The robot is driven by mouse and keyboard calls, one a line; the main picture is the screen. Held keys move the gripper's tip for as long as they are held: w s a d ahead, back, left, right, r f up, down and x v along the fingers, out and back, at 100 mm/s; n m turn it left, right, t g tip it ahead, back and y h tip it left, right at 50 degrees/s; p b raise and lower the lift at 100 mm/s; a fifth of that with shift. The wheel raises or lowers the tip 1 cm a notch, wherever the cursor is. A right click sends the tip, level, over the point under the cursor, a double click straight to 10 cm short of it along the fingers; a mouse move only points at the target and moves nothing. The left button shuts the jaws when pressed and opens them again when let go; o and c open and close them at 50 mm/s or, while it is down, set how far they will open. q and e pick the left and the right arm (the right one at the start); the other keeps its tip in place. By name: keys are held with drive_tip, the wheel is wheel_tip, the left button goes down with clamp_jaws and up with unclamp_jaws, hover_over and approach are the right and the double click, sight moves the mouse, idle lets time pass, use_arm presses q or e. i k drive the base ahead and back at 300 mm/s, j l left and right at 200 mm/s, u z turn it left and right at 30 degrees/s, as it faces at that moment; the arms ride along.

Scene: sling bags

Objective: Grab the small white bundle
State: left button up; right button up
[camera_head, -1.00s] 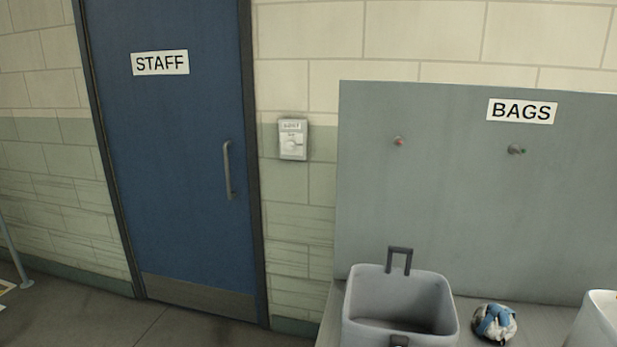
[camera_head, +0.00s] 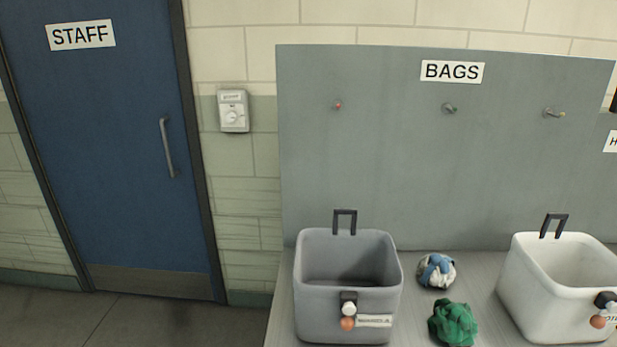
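A small bundle (camera_head: 436,270) of white and blue cloth lies on the grey bench top, between the two bins and towards the back panel. It is the only small bundle in view with white in it. Neither of my grippers shows in the head view.
A grey bin (camera_head: 348,275) stands left of the bundle and a white bin (camera_head: 556,285) right of it. A green bundle (camera_head: 454,323) lies just in front. The back panel (camera_head: 390,180) has hooks and a BAGS sign (camera_head: 452,72). A blue door (camera_head: 110,160) is at left.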

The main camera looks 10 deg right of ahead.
sight(434, 269)
drive_tip(key=z, duration=0.85)
